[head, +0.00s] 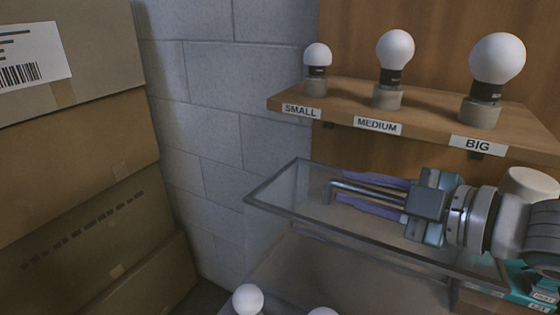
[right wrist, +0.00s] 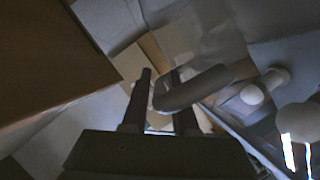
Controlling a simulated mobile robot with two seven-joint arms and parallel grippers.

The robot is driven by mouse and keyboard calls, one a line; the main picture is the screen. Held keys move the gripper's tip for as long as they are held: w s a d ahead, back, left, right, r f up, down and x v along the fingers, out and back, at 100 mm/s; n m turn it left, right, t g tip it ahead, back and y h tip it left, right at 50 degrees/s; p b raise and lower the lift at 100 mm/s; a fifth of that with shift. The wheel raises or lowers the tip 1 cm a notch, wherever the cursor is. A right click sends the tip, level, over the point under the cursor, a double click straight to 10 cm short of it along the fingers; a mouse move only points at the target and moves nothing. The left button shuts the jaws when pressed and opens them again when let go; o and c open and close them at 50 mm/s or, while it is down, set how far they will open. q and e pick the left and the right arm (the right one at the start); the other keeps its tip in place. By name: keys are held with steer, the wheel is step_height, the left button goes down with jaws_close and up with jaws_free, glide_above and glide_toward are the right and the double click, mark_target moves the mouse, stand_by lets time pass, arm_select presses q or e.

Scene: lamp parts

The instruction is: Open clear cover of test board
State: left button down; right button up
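The clear cover (head: 285,189) is a glass-like panel with a grey edge, in the middle right of the head view below the bulb shelf. A metal bar handle (head: 352,189) shows at it, and a thick grey bar in the right wrist view (right wrist: 195,88). My right gripper (head: 342,188) comes in from the right. Its two fingers are apart, one on each side of the handle in the head view. In the right wrist view the bar crosses in front of one finger; contact is unclear. The test board beneath is mostly hidden. My left gripper is not in view.
A wooden shelf (head: 430,122) holds small (head: 317,56), medium (head: 395,50) and big (head: 497,60) bulbs above my right gripper. White bulbs (head: 247,299) show at the bottom edge. Stacked cardboard boxes (head: 75,170) fill the left. A block wall (head: 215,120) stands behind.

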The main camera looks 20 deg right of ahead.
steer(key=shift+c, duration=0.3)
jaws_close()
stand_by(1.1)
